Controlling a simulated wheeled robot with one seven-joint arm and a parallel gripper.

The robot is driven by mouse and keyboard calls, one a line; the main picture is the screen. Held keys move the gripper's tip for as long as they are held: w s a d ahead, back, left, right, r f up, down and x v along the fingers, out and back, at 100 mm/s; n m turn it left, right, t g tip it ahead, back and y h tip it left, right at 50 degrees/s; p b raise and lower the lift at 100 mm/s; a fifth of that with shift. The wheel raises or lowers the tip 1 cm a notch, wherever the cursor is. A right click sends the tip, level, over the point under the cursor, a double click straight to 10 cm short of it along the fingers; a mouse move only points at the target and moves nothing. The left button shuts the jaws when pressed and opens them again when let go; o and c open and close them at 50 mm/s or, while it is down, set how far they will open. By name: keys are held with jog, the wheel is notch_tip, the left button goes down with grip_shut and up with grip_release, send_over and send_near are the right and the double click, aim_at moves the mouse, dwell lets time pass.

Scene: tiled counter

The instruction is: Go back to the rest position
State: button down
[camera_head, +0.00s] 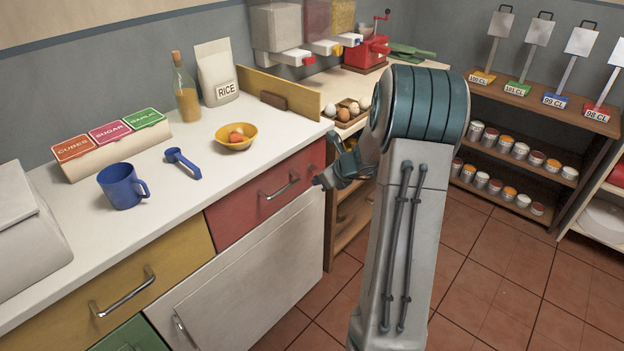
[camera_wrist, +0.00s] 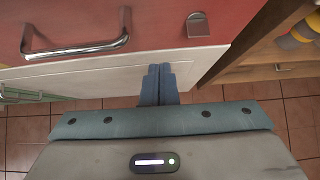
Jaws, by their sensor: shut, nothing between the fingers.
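My gripper (camera_head: 322,160) is in front of the counter's right end, beside the red drawer (camera_head: 262,196). Part of it is hidden behind my own arm in the head view. In the wrist view, the two blue-grey fingers of my gripper (camera_wrist: 158,84) are pressed together with nothing between them. They point at the white cabinet door (camera_wrist: 100,78) below the red drawer front. The drawer's metal handle (camera_wrist: 76,46) is left of the fingers, apart from them.
On the counter are a blue mug (camera_head: 122,187), a blue scoop (camera_head: 183,162), a yellow bowl (camera_head: 236,137), a bottle (camera_head: 186,92) and a rice bag (camera_head: 217,75). Eggs (camera_head: 345,112) sit right of the wooden divider. A shelf with cans (camera_head: 520,150) stands at right. The tiled floor (camera_head: 500,290) is clear.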

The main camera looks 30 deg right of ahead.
jog(key=v, duration=0.8)
jog(key=s+a+r+n+g+p, duration=0.25)
jog(key=s+a+r+n, duration=0.2)
jog(key=a+n, duration=0.3)
jog(key=s+a+r+n+g+p, duration=0.1)
jog(key=s+a+r+n+p, duration=0.3)
jog(key=a+r+n, duration=0.4)
jog(key=s+a+r+n+g+h+p, duration=0.1)
jog(key=s+a+r+n+p, duration=0.1)
jog(key=s+n, duration=0.5)
jog(key=s+a+r+n+g+h+p, duration=0.1)
jog(key=s+a+r+n+h+p, duration=0.1)
jog(key=s+n, duration=0.6)
jog(key=shift+s+a+r+n+p, duration=0.3)
jog(key=shift+a+r+n+p, duration=0.35)
jog(key=shift+a, duration=0.55)
